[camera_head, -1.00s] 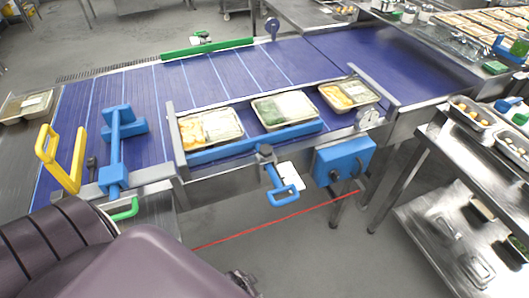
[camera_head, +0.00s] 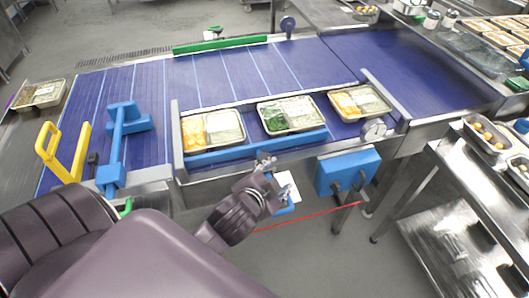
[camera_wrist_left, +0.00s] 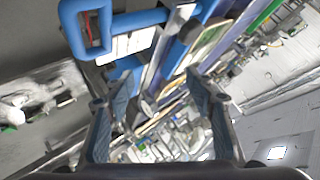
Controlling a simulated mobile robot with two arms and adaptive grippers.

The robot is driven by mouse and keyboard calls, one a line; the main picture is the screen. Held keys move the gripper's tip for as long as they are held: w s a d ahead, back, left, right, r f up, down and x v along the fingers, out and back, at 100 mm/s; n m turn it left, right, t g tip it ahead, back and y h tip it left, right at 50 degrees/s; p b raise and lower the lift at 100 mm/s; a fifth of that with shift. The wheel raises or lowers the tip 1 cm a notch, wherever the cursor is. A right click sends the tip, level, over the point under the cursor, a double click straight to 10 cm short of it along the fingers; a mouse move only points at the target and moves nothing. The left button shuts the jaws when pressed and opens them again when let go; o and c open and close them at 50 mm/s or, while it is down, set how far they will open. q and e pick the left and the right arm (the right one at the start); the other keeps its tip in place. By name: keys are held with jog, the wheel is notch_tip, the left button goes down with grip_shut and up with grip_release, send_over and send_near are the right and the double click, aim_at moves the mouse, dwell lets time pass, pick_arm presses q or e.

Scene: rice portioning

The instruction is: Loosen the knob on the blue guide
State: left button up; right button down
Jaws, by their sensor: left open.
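The blue guide (camera_head: 258,144) is a long bar along the front of the trays on the conveyor. In the head view my left gripper (camera_head: 277,176) is just in front of its middle and covers most of the blue handle (camera_head: 284,209) and the knob area below the bar. In the left wrist view the blue loop handle (camera_wrist_left: 88,12) is at upper left. My right gripper is out of view.
Trays of food (camera_head: 212,128) stand behind the guide on the blue conveyor (camera_head: 420,70). A blue box (camera_head: 346,170) hangs at the conveyor's front edge. A yellow handle (camera_head: 80,150) and a blue T-shaped piece (camera_head: 118,140) are at left. A steel table stands at right.

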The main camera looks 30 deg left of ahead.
pick_arm(q)
jog(key=w+d+r+m+t+h, duration=0.3)
jog(key=w+d+r+m+t, duration=0.25)
jog(key=r, duration=0.55)
jog(key=w+d+r+m+t+h, duration=0.35)
jog(key=w+r+m, duration=0.25)
jog(key=r+m, duration=0.4)
jog(key=s+d+r+m+g+h, duration=0.1)
jog(key=s+d+m+g+h, duration=0.1)
jog(key=d+m+g+h, duration=0.65)
jog(key=s+d+r+m+g+h, duration=0.15)
jog(key=d+m+h, duration=0.4)
jog(key=m, duration=0.85)
jog(key=m+g+y, duration=1)
jog(key=m+y, duration=0.5)
jog(key=y, duration=0.4)
send_over(264, 156)
notch_tip(264, 156, down, 19)
jog(key=shift+d+r, duration=0.1)
jog(key=shift+s+f+p, duration=0.1)
jog(key=shift+f+p, duration=0.2)
jog(key=shift+f, duration=0.1)
notch_tip(264, 156, down, 6)
jog(key=shift+r+p, duration=0.1)
jog(key=shift+p, duration=0.95)
jog(key=shift+f, duration=0.55)
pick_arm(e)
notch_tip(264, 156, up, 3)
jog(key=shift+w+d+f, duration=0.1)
